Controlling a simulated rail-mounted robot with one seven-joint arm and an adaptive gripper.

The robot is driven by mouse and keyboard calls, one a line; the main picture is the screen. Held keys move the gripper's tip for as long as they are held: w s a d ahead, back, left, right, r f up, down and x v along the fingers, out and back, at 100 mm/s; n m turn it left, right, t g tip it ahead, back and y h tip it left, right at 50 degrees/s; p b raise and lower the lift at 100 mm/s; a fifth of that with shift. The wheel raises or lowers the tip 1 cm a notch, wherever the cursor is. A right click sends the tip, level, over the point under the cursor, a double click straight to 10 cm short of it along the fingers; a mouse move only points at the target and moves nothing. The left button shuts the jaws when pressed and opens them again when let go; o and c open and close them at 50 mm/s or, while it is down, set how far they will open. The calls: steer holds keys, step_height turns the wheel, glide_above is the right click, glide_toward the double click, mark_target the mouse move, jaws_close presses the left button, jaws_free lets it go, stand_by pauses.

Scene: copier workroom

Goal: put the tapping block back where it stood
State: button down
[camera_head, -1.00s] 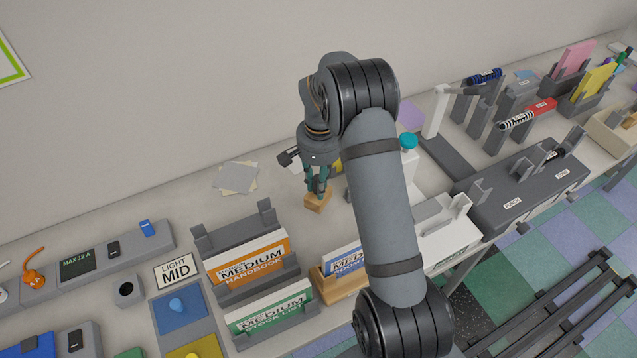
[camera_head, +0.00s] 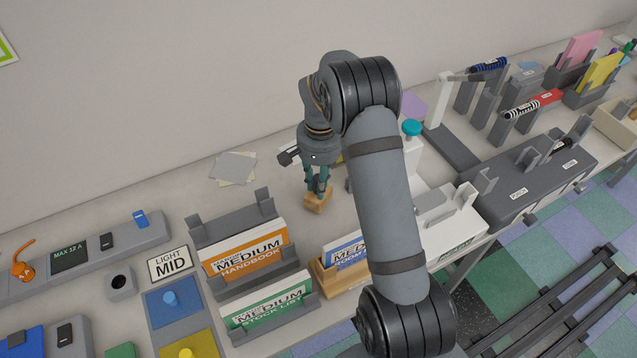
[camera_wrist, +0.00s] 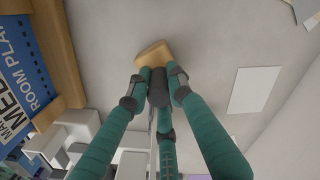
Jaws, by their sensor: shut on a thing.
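The tapping block (camera_head: 318,203) is a small tan wooden block with a dark grip on top. My gripper (camera_head: 318,186) is shut on its dark grip, above the block's wooden part. In the wrist view the block (camera_wrist: 153,54) shows just beyond my closed fingertips (camera_wrist: 158,88), over pale bench top. Whether its underside touches the bench is hard to tell. The block is behind the blue room-planner book (camera_head: 345,252) in its wooden stand and right of the orange handbook (camera_head: 245,256).
Loose sheets (camera_head: 233,168) lie near the wall. A white device with a teal knob (camera_head: 412,128) stands right, partly behind my arm. Bare bench lies left of the block.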

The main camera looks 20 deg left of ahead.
steer(key=shift+f, duration=0.3)
steer(key=c, duration=1.5)
jaws_free()
steer(key=shift+r, duration=0.1)
steer(key=shift+o, duration=0.8)
steer(key=shift+o, duration=0.9)
step_height(320, 180, up, 12)
steer(key=shift+d, duration=0.1)
